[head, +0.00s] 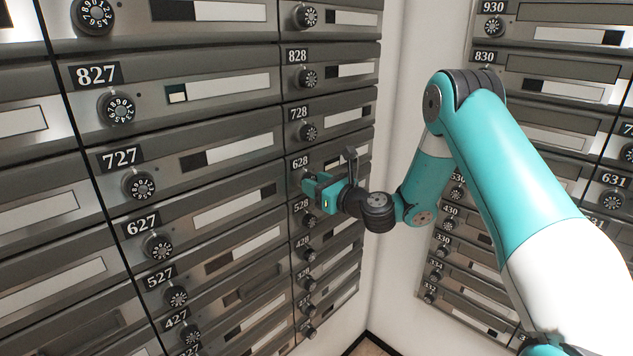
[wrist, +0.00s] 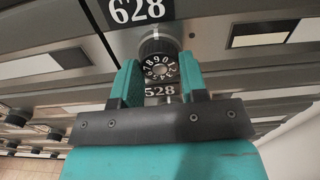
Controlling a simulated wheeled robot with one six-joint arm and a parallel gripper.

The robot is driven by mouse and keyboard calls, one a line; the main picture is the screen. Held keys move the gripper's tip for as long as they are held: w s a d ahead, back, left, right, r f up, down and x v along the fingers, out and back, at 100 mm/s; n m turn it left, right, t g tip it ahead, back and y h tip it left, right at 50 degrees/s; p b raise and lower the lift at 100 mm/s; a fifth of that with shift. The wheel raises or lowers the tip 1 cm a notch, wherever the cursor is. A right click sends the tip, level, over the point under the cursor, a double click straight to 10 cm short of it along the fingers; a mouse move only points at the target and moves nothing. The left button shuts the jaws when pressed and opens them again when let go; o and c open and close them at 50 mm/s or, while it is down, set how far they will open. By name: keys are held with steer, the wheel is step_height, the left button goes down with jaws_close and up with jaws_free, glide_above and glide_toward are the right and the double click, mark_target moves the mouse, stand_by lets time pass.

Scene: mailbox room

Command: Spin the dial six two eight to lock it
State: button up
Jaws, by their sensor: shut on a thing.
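The mailbox labelled 628 (head: 300,163) is in the right column of the left wall of boxes in the head view. Its label (wrist: 137,11) is at the top of the wrist view. The round black dial (wrist: 160,58) with white numerals sits just below that label. My gripper (head: 312,186) is at this dial in the head view and hides it there. In the wrist view my gripper (wrist: 160,78) has one teal finger on each side of the dial, and it is shut on the dial.
The box labelled 528 (head: 301,206) with its own dial is right below, and the box labelled 728 (head: 299,113) is above. A white wall corner (head: 393,150) stands to the right. Another bank of boxes (head: 560,70) is behind my arm.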

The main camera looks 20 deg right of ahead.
stand_by(0.3)
steer(key=o, duration=0.9)
steer(key=b+v, duration=1.5)
steer(key=v, duration=0.2)
steer(key=shift+s+f, duration=0.1)
steer(key=shift+s, duration=0.2)
steer(key=shift+a, duration=0.1)
